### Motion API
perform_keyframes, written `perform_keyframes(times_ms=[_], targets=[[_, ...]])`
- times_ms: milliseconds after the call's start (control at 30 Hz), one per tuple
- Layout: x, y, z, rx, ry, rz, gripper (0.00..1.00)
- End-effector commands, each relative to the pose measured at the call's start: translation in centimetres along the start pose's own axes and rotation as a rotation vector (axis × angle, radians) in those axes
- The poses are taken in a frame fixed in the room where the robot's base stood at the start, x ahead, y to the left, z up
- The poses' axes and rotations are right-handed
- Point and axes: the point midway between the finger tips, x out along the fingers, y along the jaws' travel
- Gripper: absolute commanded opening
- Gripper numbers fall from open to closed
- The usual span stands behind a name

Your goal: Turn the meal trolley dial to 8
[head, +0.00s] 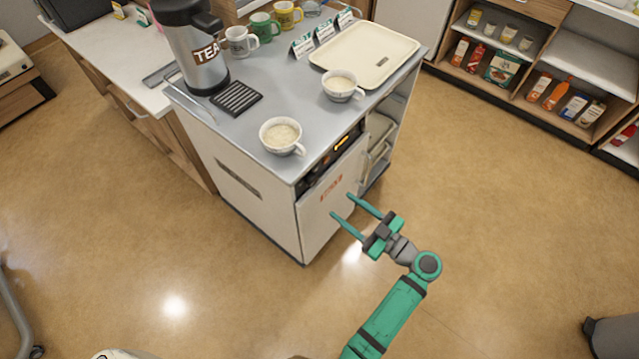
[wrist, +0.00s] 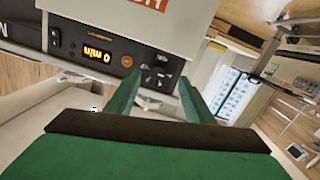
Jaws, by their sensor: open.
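The meal trolley (head: 250,185) stands in the middle of the head view. Its dark control panel (head: 318,178) lies under the top's front edge, with a lit orange display. In the wrist view the panel (wrist: 75,48) appears upside down, and its display (wrist: 97,54) reads "0 min". My green gripper (head: 341,205) is open and empty in front of the trolley's front face, below the panel. Its fingers (wrist: 159,82) show apart in the wrist view.
On the trolley top are two bowl-like cups (head: 282,136) (head: 341,86), a tray (head: 365,52), a tea urn (head: 200,60), mugs and a black grate (head: 236,98). Shelves (head: 520,75) stand at the back right. The floor (head: 500,230) right of the trolley is clear.

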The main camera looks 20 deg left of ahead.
Motion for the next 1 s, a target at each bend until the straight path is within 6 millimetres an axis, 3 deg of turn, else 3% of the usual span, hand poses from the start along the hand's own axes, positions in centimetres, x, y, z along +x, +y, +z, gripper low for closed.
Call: perform_keyframes(times_ms=[100,267,700,1000], targets=[[-0.2,0.8,-1.6,-0.058,0.050,-0.032,0.48],[0.6,0.9,-2.1,-0.079,0.067,-0.046,0.48],[7.9,0.4,-2.6,-0.076,0.066,-0.049,0.48],[10.3,0.4,-2.7,-0.075,0.064,-0.044,0.48]])
